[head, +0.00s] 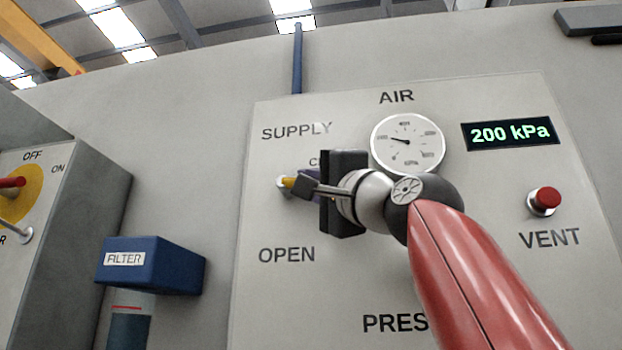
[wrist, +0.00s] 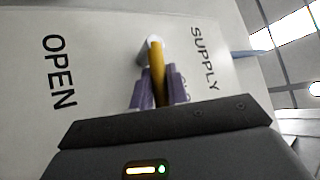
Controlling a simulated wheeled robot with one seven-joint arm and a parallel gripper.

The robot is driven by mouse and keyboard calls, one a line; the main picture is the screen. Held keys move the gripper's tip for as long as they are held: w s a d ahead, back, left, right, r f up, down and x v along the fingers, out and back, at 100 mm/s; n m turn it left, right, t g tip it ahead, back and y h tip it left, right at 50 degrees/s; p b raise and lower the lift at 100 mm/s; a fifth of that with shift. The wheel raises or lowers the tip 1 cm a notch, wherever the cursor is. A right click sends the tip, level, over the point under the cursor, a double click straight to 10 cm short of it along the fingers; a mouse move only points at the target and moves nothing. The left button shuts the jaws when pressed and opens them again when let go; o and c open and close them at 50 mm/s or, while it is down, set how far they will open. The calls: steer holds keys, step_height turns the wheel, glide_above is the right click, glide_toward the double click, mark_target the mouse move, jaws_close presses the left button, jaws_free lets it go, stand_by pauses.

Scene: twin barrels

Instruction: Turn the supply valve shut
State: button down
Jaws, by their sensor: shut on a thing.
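The supply valve's yellow handle (head: 289,181) is at the left of the AIR panel, below the word SUPPLY and above the word OPEN. My gripper (head: 303,186) reaches it from the right, with its fingers around the handle. In the wrist view, the yellow handle (wrist: 157,68) runs from its pale pivot down between the two purple-looking fingers of my gripper (wrist: 157,92), which are shut on it. The handle's outer part is hidden between the fingers. A label starting with C is mostly hidden behind my gripper.
A round gauge (head: 407,143) sits just above my wrist. A display (head: 510,133) reads 200 kPa. A red VENT button (head: 545,199) is at the right. A blue FILTER housing (head: 150,264) and a grey cabinet (head: 65,200) with a red-handled switch stand left.

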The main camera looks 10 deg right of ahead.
steer(key=shift+r+n+g+p, duration=0.4)
steer(key=shift+n+g+p, duration=0.2)
steer(key=shift+p, duration=0.1)
steer(key=c, duration=1.4)
jaws_free()
steer(key=shift+f, duration=0.1)
steer(key=shift+o, duration=0.2)
steer(key=b+v, duration=0.4)
steer(key=v, duration=0.3)
steer(key=shift+s+d, duration=0.3)
steer(key=shift+f, duration=0.1)
